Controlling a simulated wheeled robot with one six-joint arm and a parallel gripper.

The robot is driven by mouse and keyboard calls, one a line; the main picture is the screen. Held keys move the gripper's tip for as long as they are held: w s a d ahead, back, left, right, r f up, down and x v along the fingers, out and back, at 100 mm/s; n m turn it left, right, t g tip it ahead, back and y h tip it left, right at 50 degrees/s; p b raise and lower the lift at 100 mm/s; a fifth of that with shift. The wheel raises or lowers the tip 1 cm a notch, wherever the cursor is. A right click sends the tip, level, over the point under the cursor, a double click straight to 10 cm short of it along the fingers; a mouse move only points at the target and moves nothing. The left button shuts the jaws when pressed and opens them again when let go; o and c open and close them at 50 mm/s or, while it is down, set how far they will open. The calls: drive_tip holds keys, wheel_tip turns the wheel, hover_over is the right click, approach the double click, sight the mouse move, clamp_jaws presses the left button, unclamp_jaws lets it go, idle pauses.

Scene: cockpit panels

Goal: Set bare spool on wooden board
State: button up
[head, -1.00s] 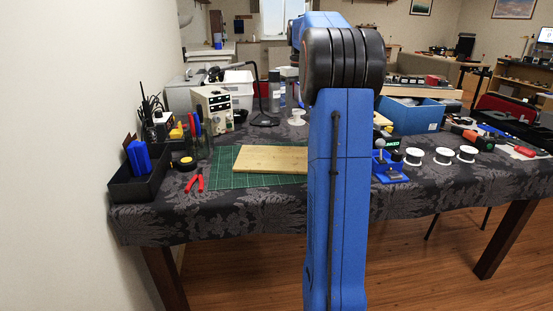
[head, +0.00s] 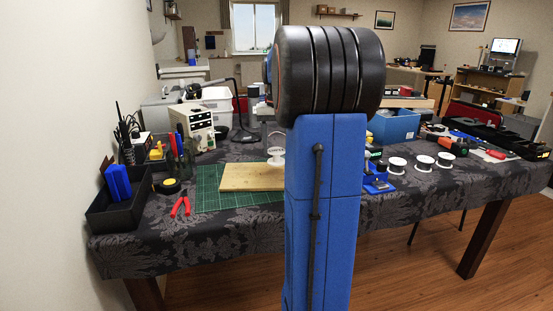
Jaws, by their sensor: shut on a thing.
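The bare spool (head: 276,155), white with two flanges, is upright at the back right part of the wooden board (head: 240,178). I cannot tell whether it touches the board or hangs just above it. The light-brown board lies flat on a green cutting mat (head: 208,200); its right end is hidden behind my blue arm. My gripper (head: 277,137) is mostly hidden by my arm; only a small part shows just above the spool, and it is shut on the spool.
Red pliers (head: 180,206) and a black bin with a blue block (head: 117,182) are at the left. Several white spools (head: 397,165) and a blue holder (head: 376,180) stand right of my arm. A blue box (head: 394,126) is behind them.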

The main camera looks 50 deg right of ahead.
sight(276, 151)
drive_tip(key=shift+f, duration=1.95)
drive_tip(key=shift+f, duration=0.1)
drive_tip(key=o, duration=1)
wheel_tip(276, 151, up, 12)
drive_tip(key=s+a+f+n+t, duration=0.1)
drive_tip(key=s+a+f+n, duration=0.15)
drive_tip(key=a, duration=0.85)
drive_tip(key=s+a+f+n+t, duration=0.15)
drive_tip(key=s+a, duration=0.25)
drive_tip(key=a, duration=0.7)
drive_tip(key=s+a+f+n+t, duration=0.2)
drive_tip(key=s+a+f+n, duration=0.2)
drive_tip(key=s+a+f, duration=0.9)
wheel_tip(276, 151, down, 2)
drive_tip(key=shift+s+a+f+n, duration=0.1)
drive_tip(key=shift+s+a+n, duration=0.25)
drive_tip(key=shift+s, duration=0.3)
